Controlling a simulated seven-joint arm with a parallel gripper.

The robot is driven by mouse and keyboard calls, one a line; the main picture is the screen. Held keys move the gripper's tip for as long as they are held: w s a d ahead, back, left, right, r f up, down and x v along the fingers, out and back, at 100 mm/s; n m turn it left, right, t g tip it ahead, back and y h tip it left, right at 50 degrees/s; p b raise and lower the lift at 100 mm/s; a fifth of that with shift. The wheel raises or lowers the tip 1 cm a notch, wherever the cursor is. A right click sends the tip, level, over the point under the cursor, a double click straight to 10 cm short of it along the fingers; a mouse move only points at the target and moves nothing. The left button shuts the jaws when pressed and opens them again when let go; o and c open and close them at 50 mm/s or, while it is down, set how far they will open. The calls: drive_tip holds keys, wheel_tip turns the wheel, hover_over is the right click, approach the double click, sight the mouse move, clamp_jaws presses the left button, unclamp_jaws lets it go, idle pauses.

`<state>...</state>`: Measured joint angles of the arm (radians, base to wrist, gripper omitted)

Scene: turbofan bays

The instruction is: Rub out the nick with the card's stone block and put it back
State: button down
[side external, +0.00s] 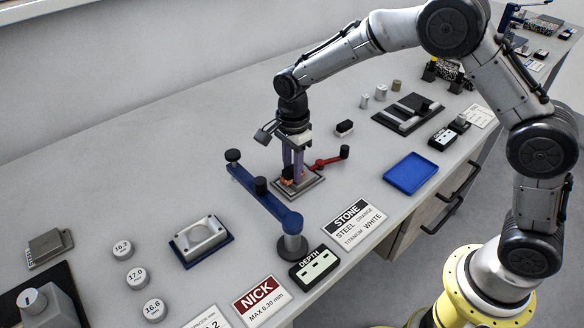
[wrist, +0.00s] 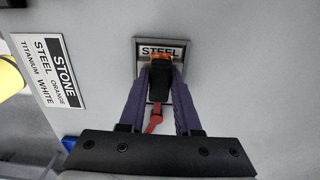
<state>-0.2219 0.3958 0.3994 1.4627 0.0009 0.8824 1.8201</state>
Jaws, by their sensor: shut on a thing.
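My gripper (side external: 293,172) points straight down over a small framed plate (side external: 313,187). Its purple fingers are shut on a black block with an orange end (wrist: 160,75). The plate (wrist: 147,42) shows a STEEL label in the wrist view, partly covered by the block. I cannot tell whether the block touches the plate. The nick itself is not visible. The STONE card (side external: 352,224) pairs steel with orange and titanium with white; it also shows in the wrist view (wrist: 50,70). Another dark block with a pale base (side external: 344,128) stands behind the plate.
A blue bar fixture (side external: 264,194) with black knobs stands close left of the plate, and a red lever (side external: 327,162) close right. The DEPTH gauge (side external: 314,266) and NICK card (side external: 261,302) lie in front. An empty blue tray (side external: 411,173) is at right.

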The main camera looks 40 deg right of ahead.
sight(305, 171)
drive_tip(key=shift+d, duration=0.95)
drive_tip(key=shift+d, duration=0.1)
drive_tip(key=shift+d, duration=0.95)
drive_tip(key=shift+a, duration=0.15)
drive_tip(key=shift+a, duration=1.05)
drive_tip(key=shift+a, duration=0.1)
drive_tip(key=shift+a, duration=0.95)
